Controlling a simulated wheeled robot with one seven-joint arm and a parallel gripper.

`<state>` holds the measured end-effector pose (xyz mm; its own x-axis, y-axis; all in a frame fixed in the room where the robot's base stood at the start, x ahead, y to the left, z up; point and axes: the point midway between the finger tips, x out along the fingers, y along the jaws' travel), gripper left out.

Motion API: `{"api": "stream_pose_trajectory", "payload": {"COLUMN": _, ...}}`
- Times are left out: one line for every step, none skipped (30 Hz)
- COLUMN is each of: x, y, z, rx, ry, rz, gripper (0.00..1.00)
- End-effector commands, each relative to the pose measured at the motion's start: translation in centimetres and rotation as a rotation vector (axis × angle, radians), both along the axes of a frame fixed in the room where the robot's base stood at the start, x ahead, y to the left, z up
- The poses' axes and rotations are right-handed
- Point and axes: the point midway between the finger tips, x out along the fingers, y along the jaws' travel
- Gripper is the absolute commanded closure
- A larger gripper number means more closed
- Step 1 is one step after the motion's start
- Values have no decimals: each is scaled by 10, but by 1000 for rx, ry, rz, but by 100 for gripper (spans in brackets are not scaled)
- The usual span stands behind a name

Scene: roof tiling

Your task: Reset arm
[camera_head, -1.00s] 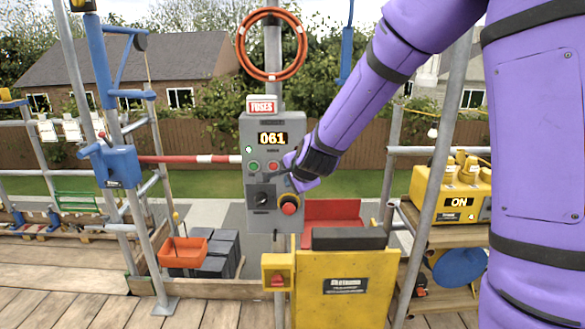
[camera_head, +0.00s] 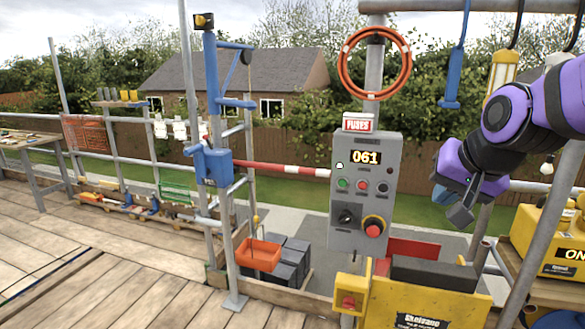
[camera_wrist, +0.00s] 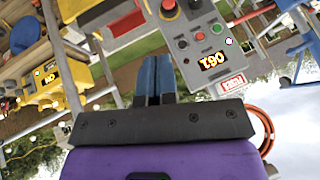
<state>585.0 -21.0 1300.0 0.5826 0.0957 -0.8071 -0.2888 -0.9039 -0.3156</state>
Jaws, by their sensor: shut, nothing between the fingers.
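My purple arm reaches in from the right edge in the head view. My gripper (camera_head: 456,205) hangs in the air to the right of the grey control box (camera_head: 364,180), apart from it. In the wrist view my gripper's blue fingers (camera_wrist: 154,76) are together with nothing between them. The control box, also in the wrist view (camera_wrist: 196,48), reads 061 and carries a green button, a red button, a black rotary switch and a red emergency knob (camera_head: 373,228) on a yellow collar. A FUSES sign tops it.
A yellow hoist unit (camera_head: 420,305) stands below the box. A yellow powered box (camera_head: 545,235) sits on a shelf at right. Scaffold poles, a blue winch post (camera_head: 217,160) and an orange bucket (camera_head: 259,254) are at left. The plank deck (camera_head: 130,270) is clear at lower left.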

Motion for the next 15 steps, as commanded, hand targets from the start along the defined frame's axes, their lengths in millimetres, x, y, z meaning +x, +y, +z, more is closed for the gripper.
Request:
{"api": "stream_pose_trajectory", "payload": {"x": -18, "y": -4, "z": 6, "rx": -34, "ry": 5, "rz": 36, "gripper": 100}}
{"api": "stream_pose_trajectory", "payload": {"x": -28, "y": -7, "z": 8, "rx": -57, "ry": 14, "rz": 57, "gripper": 100}}
{"api": "stream_pose_trajectory", "payload": {"x": -42, "y": -11, "z": 11, "rx": -86, "ry": 24, "rz": 87, "gripper": 100}}
{"api": "stream_pose_trajectory", "payload": {"x": -52, "y": -14, "z": 13, "rx": -108, "ry": 33, "rz": 109, "gripper": 100}}
{"api": "stream_pose_trajectory", "payload": {"x": -63, "y": -17, "z": 14, "rx": -130, "ry": 42, "rz": 132, "gripper": 100}}
{"api": "stream_pose_trajectory", "payload": {"x": -77, "y": -21, "z": 16, "rx": -156, "ry": 55, "rz": 160, "gripper": 100}}
{"api": "stream_pose_trajectory", "payload": {"x": -86, "y": -24, "z": 17, "rx": -175, "ry": 63, "rz": 180, "gripper": 100}}
{"api": "stream_pose_trajectory", "payload": {"x": -96, "y": -27, "z": 17, "rx": -194, "ry": 73, "rz": 200, "gripper": 100}}
{"api": "stream_pose_trajectory", "payload": {"x": -107, "y": -31, "z": 18, "rx": -215, "ry": 85, "rz": 223, "gripper": 100}}
{"api": "stream_pose_trajectory", "payload": {"x": -115, "y": -34, "z": 18, "rx": -230, "ry": 93, "rz": 239, "gripper": 100}}
{"api": "stream_pose_trajectory", "payload": {"x": -123, "y": -36, "z": 18, "rx": -243, "ry": 101, "rz": 254, "gripper": 100}}
{"api": "stream_pose_trajectory", "payload": {"x": -131, "y": -39, "z": 18, "rx": -258, "ry": 111, "rz": 271, "gripper": 100}}
{"api": "stream_pose_trajectory", "payload": {"x": -137, "y": -41, "z": 18, "rx": -270, "ry": 115, "rz": 282, "gripper": 100}}
{"api": "stream_pose_trajectory", "payload": {"x": -142, "y": -43, "z": 17, "rx": -277, "ry": 123, "rz": 292, "gripper": 100}}
{"api": "stream_pose_trajectory", "payload": {"x": -147, "y": -44, "z": 17, "rx": -285, "ry": 127, "rz": 302, "gripper": 100}}
